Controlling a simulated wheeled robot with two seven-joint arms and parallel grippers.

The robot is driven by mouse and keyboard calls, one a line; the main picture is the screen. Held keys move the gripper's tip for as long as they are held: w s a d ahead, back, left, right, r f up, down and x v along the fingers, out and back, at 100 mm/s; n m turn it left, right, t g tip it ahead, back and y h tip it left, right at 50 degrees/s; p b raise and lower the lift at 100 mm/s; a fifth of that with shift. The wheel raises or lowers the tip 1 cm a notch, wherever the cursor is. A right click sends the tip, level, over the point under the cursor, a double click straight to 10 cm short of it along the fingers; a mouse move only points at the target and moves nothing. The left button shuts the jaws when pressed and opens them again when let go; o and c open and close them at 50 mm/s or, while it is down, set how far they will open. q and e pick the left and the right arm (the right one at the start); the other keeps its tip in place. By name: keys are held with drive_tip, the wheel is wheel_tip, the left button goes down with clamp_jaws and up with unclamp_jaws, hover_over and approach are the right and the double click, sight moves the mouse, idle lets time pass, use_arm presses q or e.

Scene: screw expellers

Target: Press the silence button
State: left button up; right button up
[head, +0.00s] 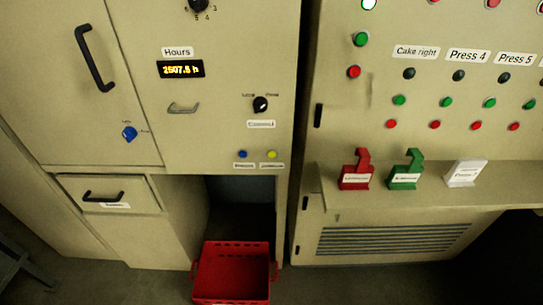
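On the left cabinet's control panel, a blue button (242,154) and a yellow button (272,154) sit side by side near the bottom right edge. Each has a small white label below it, one under the blue button (244,167) and one under the yellow button (272,167). The lettering is too small to read, so I cannot tell which is the silence button. Neither of my grippers is in view.
A black selector knob (260,104) is above the buttons. A red crate (231,293) stands on the floor below, before an open recess (240,205).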

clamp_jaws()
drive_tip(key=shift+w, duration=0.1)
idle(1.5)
